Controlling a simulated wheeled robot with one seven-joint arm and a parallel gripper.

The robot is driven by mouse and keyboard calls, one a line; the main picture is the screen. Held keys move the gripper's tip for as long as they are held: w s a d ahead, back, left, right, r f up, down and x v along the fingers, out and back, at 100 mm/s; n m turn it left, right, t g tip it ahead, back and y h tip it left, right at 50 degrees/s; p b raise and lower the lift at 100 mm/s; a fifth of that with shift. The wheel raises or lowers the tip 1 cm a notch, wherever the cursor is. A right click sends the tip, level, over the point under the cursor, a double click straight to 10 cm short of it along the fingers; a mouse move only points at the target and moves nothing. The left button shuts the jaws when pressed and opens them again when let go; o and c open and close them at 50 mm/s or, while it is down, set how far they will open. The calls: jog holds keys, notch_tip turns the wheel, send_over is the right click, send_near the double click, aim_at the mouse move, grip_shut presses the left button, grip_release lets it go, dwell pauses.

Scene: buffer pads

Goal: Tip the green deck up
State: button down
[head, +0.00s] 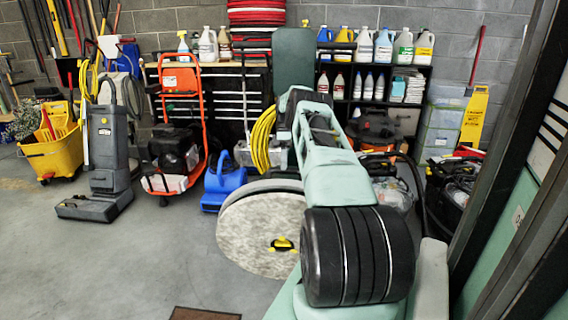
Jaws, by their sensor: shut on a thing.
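The floor machine's round deck shows as a grey rim (262,187) left of my arm. Its pale, mottled round pad (240,228) faces me, with a yellow and black centre piece (283,245), so the deck looks tilted up. I cannot make out green on the rim. A dark green upright panel (294,57) rises behind my arm; I cannot tell whether it belongs to the same machine. My mint and black arm reaches from the lower right towards the machine and covers its right side. My gripper's jaws are hidden behind the arm, and so is what they hold.
A blue blower (226,183), an orange-framed machine (178,140), a grey upright scrubber (103,160) and a yellow mop bucket (54,150) stand to the left. Shelves of bottles line the back wall. Hoses and a black machine (455,185) crowd the right, beside a dark frame.

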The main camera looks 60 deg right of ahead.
jog(key=shift+w+r, duration=0.1)
jog(key=shift+r, duration=0.05)
dwell(0.3)
jog(key=c, duration=1.3)
grip_release()
jog(key=shift+o, duration=0.2)
notch_tip(320, 180, up, 10)
jog(key=shift+p, duration=0.4)
jog(key=shift+a, duration=0.1)
